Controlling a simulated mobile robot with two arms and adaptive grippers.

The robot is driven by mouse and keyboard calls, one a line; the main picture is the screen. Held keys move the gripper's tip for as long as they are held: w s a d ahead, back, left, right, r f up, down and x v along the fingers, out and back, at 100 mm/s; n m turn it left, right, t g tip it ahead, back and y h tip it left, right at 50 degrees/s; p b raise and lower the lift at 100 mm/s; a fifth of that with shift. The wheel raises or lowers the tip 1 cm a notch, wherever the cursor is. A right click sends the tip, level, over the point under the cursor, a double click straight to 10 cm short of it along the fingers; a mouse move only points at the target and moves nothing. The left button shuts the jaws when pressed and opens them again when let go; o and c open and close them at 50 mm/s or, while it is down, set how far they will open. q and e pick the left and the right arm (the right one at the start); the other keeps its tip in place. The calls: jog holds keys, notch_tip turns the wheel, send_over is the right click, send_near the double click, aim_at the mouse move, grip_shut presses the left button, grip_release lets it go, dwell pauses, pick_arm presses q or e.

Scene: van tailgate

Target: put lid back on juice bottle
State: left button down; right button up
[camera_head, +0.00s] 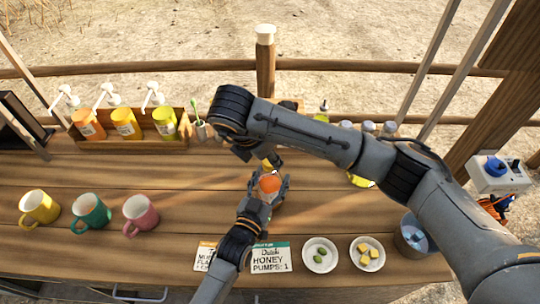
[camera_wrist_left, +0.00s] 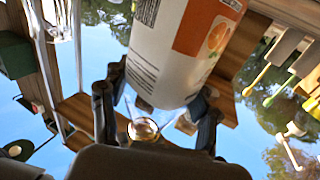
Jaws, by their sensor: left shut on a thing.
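The juice bottle (camera_wrist_left: 185,45), white with an orange label and a picture of an orange, is between the fingers of my left gripper (camera_wrist_left: 158,115). My left gripper (camera_head: 268,193) is shut on it above the middle of the table. In the head view the bottle shows from above as a round orange top (camera_head: 270,184); I cannot tell whether that is a lid or the open mouth. My right gripper (camera_head: 272,161) points down just behind the bottle, mostly hidden by its own wrist. A small yellow patch shows beside it, too hidden to name.
Three pump bottles (camera_head: 125,123) stand in a wooden rack at the back left. Three mugs (camera_head: 91,212) stand at the left. Cards (camera_head: 270,258) and two small white bowls (camera_head: 320,255) lie along the front. A blue-grey cup (camera_head: 411,235) stands at the right. Bare planks lie at centre left.

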jog(key=m, duration=0.2)
jog(key=m+g+h, duration=0.1)
jog(key=m, duration=0.1)
jog(key=m+g, duration=0.1)
jog(key=m, duration=0.1)
jog(key=shift+w+a+m, duration=0.1)
jog(key=shift+w+m, duration=0.2)
jog(key=m+g, duration=0.1)
jog(key=m, duration=0.1)
jog(key=m+g, duration=0.1)
jog(key=m, duration=0.2)
jog(key=shift+w+h, duration=0.1)
jog(key=shift+h, duration=0.2)
jog(key=o, duration=0.7)
jog(key=shift+r, duration=2.2)
jog(key=shift+c, duration=0.6)
